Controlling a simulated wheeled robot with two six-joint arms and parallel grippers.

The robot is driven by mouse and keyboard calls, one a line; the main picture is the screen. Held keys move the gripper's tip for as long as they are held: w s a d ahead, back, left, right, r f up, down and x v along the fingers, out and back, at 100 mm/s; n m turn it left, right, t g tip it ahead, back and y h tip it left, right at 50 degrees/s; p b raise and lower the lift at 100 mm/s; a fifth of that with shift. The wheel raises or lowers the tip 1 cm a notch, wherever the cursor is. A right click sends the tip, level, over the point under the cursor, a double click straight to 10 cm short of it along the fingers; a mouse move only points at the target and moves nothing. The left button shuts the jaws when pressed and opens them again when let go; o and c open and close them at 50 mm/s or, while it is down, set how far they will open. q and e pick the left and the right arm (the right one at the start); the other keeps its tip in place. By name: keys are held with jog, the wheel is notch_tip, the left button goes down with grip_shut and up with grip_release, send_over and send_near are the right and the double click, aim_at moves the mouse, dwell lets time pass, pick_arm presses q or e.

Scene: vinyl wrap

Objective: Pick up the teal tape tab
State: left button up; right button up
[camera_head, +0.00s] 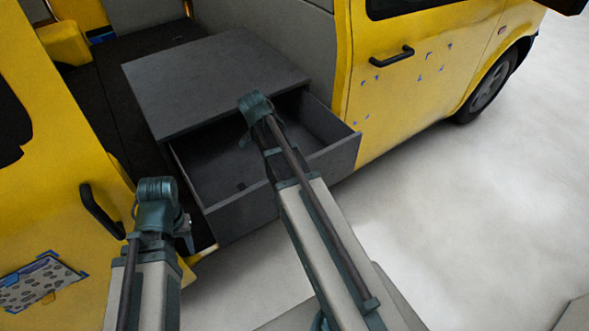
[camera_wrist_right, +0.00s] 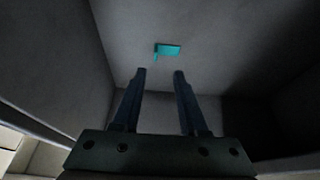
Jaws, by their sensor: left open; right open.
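The teal tape tab (camera_wrist_right: 168,49) is a small flat piece, with a thin strip hanging at its left end, on the grey drawer's inner surface in the right wrist view. My right gripper (camera_wrist_right: 160,73) is open and empty, its two dark fingers pointing toward the tab and a little short of it. In the head view my right arm reaches over the open drawer, and its wrist hides the tab. My left gripper (camera_head: 186,232) is at the lower left, beside the drawer's left front corner, partly hidden by its own wrist; no object shows in it.
The dark grey drawer (camera_head: 290,168) is pulled out from a cabinet (camera_head: 210,80) in the yellow van (camera_head: 425,70). Its walls stand close around my right gripper. A patterned panel with blue tape (camera_head: 40,282) is on the left door. The pale floor (camera_head: 450,220) at right is clear.

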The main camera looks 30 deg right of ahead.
jog(key=b+x, duration=0.3)
jog(key=x, duration=0.1)
jog(key=shift+f, duration=0.15)
jog(key=shift+s+d+b+x, duration=0.15)
jog(key=shift+s+b+x, duration=0.05)
jog(key=shift+b+x, duration=1.1)
jog(key=shift+s+d+b+x, duration=0.1)
jog(key=shift+s+b+x, duration=0.05)
jog(key=shift+b+x, duration=1.1)
pick_arm(q)
notch_tip(320, 180, down, 9)
jog(key=shift+r+p, duration=0.15)
jog(key=shift+p, duration=0.15)
pick_arm(e)
jog(key=shift+d, duration=0.1)
grip_shut()
